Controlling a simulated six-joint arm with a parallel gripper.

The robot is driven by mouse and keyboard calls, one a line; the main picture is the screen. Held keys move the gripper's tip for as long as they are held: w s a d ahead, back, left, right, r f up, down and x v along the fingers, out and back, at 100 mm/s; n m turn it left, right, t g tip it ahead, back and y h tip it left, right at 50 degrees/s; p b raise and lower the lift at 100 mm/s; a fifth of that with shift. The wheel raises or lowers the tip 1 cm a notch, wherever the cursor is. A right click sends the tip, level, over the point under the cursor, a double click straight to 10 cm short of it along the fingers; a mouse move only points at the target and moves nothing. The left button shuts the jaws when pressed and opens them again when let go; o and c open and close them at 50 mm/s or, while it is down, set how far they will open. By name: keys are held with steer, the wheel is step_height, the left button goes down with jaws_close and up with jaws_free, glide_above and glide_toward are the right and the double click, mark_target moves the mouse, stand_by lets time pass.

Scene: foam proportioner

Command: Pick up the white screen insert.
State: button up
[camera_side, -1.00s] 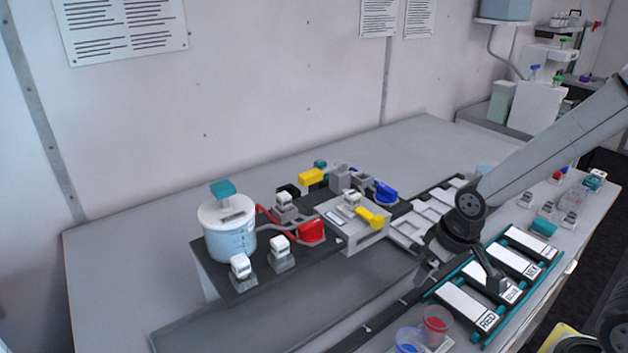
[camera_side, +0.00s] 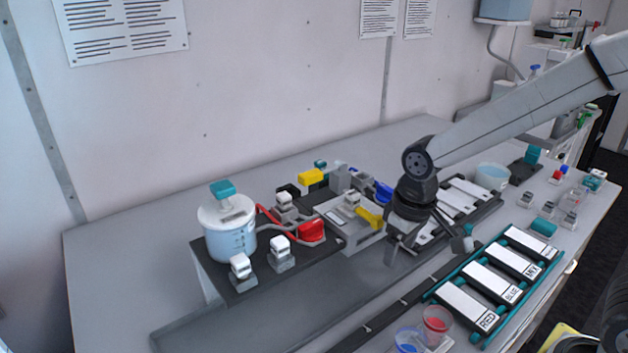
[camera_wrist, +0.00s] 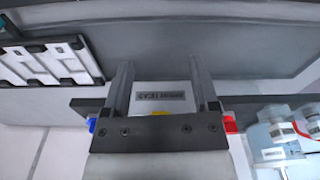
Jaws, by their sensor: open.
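My gripper (camera_side: 428,252) is open and empty, above the bench in front of the grey module (camera_side: 352,240) with the yellow lever (camera_side: 369,218). In the wrist view its two fingers (camera_wrist: 160,68) are spread, with a labelled pale plate (camera_wrist: 162,97) beyond and between them. Several small white-topped pieces on grey bases stand on or around the dark platform, including a front-left one (camera_side: 240,266), one beside it (camera_side: 280,247) and one farther back (camera_side: 284,199). I cannot tell for certain which white piece is the screen insert. My gripper touches none of these pieces.
A white-lidded tank (camera_side: 229,232) stands at the left of the platform. A red handle (camera_side: 311,231) and a blue one (camera_side: 384,192) stick up nearby. A teal-framed rack of labelled trays (camera_side: 490,279) lies at right. The bench front-left is clear.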

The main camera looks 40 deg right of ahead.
steer(key=w+a+r+g, duration=0.2)
steer(key=w+a+r, duration=0.3)
steer(key=a+r, duration=0.4)
steer(key=r+m+t, duration=0.1)
steer(key=r, duration=0.1)
glide_above(280, 240)
steer(key=shift+w, duration=0.1)
steer(key=shift+f, duration=0.15)
steer(key=shift+f, duration=1.25)
steer(key=shift+f, duration=2.6)
jaws_close()
